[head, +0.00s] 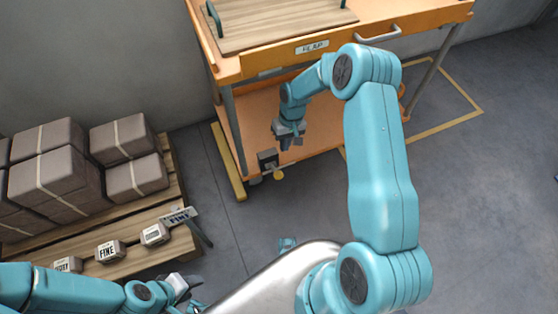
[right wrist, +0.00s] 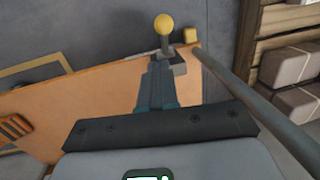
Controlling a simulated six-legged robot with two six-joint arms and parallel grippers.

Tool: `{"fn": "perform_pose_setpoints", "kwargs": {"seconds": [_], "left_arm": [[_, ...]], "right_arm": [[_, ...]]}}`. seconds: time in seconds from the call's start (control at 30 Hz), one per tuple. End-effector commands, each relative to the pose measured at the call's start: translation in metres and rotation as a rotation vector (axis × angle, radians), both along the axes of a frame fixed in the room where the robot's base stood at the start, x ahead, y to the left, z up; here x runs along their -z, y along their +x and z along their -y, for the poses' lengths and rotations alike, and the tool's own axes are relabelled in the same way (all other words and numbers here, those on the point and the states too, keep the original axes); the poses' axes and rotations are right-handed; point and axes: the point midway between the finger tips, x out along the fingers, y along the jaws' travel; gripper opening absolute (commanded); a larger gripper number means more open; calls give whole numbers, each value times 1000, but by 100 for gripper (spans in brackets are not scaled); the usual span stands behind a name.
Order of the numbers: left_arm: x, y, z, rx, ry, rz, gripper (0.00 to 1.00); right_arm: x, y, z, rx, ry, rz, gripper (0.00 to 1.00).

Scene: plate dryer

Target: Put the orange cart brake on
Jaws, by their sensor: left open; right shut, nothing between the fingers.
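The orange cart (head: 232,70) stands at the top of the head view, with a lower shelf (head: 235,120). Its brake is a dark bracket (head: 267,158) with a yellow knob (head: 279,174) at the near corner of the lower shelf. In the right wrist view the yellow knob (right wrist: 163,24) stands just beyond my right fingertips, on a dark mount. My right gripper (head: 287,144) is shut and empty, above the shelf edge beside the brake; the wrist view does not settle whether it touches. My left gripper (head: 188,287) is open and empty at the bottom, far from the cart.
A wooden board with green handles (head: 270,22) lies on the cart's top. A pallet (head: 120,255) with brown boxes (head: 55,160) and labelled blocks (head: 108,251) is at the left. A thin cart leg (right wrist: 250,105) crosses the right wrist view. Floor to the right is clear.

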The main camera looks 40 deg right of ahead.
Motion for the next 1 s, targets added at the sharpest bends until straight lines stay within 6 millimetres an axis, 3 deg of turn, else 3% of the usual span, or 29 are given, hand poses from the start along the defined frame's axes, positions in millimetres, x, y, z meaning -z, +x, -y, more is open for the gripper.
{"fn": "perform_pose_setpoints", "kwargs": {"seconds": [0.23, 0.5, 0.7, 1.0], "left_arm": [[5, 0, 0, 0, 0, 0, 43], [19, 0, 0, 0, 0, 0, 43], [25, 0, 0, 0, 0, 0, 43], [26, 0, 0, 0, 0, 0, 43]], "right_arm": [[14, -1, -3, 1, 1, -2, 0], [65, -1, -12, 1, 1, -2, 0], [91, 1, -17, 1, 0, 0, 0], [99, 1, -19, 1, 0, 1, 0]]}}
